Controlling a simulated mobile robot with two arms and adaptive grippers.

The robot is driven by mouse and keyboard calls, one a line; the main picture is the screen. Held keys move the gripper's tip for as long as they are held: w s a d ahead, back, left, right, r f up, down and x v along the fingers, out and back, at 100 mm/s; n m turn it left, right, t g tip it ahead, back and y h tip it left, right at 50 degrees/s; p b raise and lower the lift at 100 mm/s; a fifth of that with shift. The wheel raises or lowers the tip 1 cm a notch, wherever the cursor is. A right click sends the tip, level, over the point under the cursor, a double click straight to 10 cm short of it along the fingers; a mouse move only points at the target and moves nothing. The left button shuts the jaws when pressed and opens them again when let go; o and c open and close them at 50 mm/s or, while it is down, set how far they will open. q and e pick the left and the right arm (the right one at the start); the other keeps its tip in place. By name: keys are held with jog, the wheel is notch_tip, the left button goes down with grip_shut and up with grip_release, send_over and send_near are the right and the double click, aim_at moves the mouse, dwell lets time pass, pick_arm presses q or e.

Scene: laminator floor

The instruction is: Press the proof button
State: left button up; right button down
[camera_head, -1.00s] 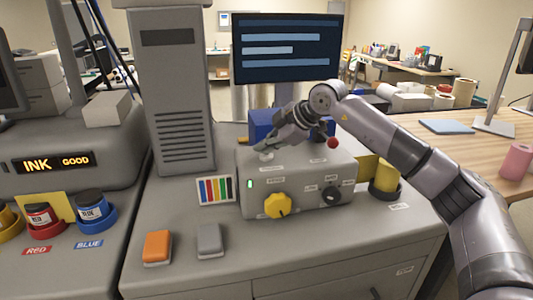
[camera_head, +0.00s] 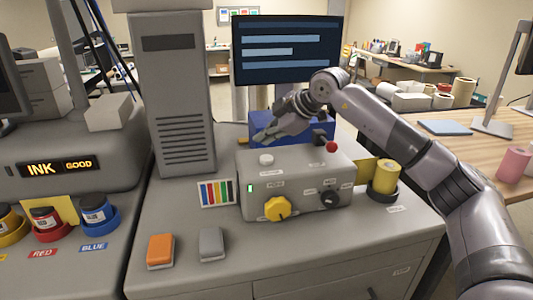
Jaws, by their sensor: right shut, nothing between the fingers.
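A grey control box (camera_head: 300,207) stands on the grey counter. On its top is a round white button (camera_head: 266,159) with a small label that is too small to read, so I cannot confirm that it is the proof button. My right gripper (camera_head: 260,137) is shut and empty, above and behind the white button, apart from it in the picture. The box also has a yellow knob (camera_head: 277,208), a black knob (camera_head: 329,198), a red-ball lever (camera_head: 332,147) and a lit green lamp (camera_head: 250,188). My left gripper is not in view.
An orange block (camera_head: 160,251) and a grey block (camera_head: 211,244) sit on the counter in front. A colour-stripe card (camera_head: 215,193) stands left of the box, and a yellow roll (camera_head: 385,177) right of it. A blue box (camera_head: 290,130) is behind. A grey tower (camera_head: 173,80) rises at left.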

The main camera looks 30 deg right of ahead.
notch_tip(320, 180, up, 3)
jog(key=shift+f+p, duration=0.15)
jog(key=shift+p, duration=0.55)
jog(key=shift+f, duration=0.15)
